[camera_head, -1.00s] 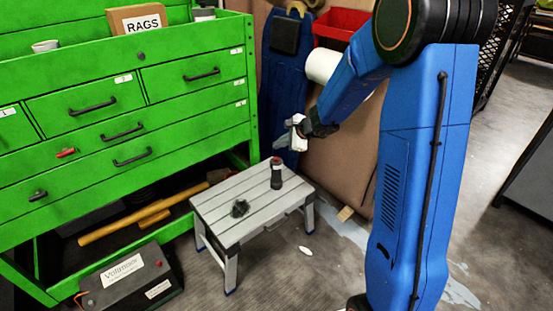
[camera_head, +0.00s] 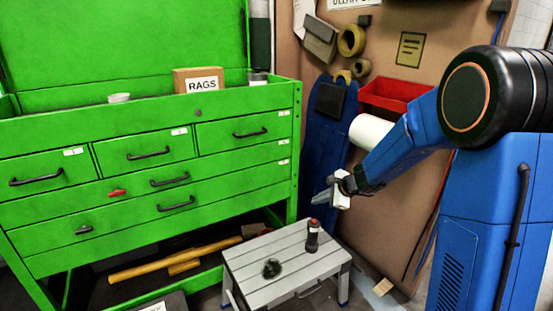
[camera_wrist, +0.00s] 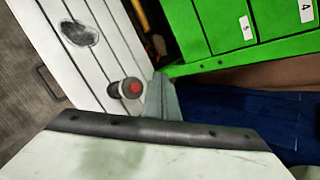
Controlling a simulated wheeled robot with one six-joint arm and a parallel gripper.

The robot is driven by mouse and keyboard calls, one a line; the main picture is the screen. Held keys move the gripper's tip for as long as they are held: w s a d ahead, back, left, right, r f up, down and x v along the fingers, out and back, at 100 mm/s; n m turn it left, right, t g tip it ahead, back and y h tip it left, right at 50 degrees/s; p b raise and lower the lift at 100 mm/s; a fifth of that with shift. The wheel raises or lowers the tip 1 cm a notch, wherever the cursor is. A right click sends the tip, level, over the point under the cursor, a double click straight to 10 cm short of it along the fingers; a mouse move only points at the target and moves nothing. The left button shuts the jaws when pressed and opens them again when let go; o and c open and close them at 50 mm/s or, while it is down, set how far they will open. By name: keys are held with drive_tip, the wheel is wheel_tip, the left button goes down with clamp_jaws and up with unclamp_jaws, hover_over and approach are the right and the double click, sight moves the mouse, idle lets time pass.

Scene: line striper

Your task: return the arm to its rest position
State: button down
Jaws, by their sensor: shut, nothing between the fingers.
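My arm (camera_head: 400,150) is blue and reaches out from the right side of the head view, bent down to the left. My gripper (camera_head: 318,198) is at its end, shut and empty, in the air above the small grey step stool (camera_head: 255,258). In the wrist view the grey fingers (camera_wrist: 163,98) show shut together. A dark bottle with a red top (camera_head: 313,236) stands upright on the stool, below the gripper and apart from it. It also shows in the wrist view (camera_wrist: 126,88). A dark crumpled lump (camera_head: 271,268) lies on the stool.
A green tool cabinet (camera_head: 100,215) with drawers fills the left. A RAGS box (camera_head: 199,81) sits on its top. Behind the arm are a brown board (camera_head: 420,85), a red bin (camera_head: 395,93) and a white roll (camera_head: 371,131). A yellow-handled tool (camera_head: 165,267) lies under the cabinet.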

drive_tip(key=s+a+r+n+g, duration=0.15)
drive_tip(key=s+r+n, duration=0.4)
drive_tip(key=s, duration=0.55)
drive_tip(key=s+a+r+n+g, duration=0.15)
drive_tip(key=s+r+n, duration=0.4)
drive_tip(key=s, duration=0.55)
drive_tip(key=s+d+n+h, duration=0.2)
drive_tip(key=s+d+n, duration=0.2)
drive_tip(key=s, duration=0.7)
drive_tip(key=s+d+n+h, duration=0.3)
drive_tip(key=s+d+n, duration=0.1)
drive_tip(key=s, duration=0.7)
drive_tip(key=shift+s+d+t+h, duration=0.25)
drive_tip(key=shift+d+t+h, duration=0.05)
drive_tip(key=shift+d, duration=0.3)
